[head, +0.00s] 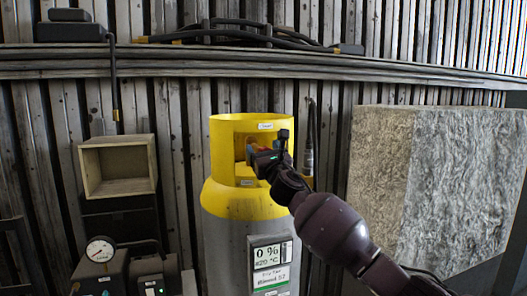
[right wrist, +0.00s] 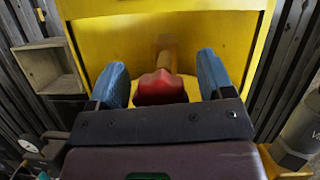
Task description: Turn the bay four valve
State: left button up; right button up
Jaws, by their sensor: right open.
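A grey gas cylinder (head: 222,250) with a yellow collar (head: 220,150) stands upright against the wall. In the right wrist view, a red valve knob (right wrist: 158,89) sits on a brass-coloured stem inside the yellow collar (right wrist: 190,28). My right gripper (head: 254,154) reaches into the collar opening from the right. In the right wrist view the blue-padded fingers of my right gripper (right wrist: 164,80) are open, one on each side of the knob. Gaps show between pads and knob. The knob's near part is hidden by the gripper body. My left gripper is not in view.
An open wooden box (head: 118,166) and a gauge (head: 100,250) are at left. A large fibrous block (head: 440,180) stands at right. Hoses (head: 240,35) lie on the ledge above.

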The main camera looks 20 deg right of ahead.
jog(key=c, duration=0.9)
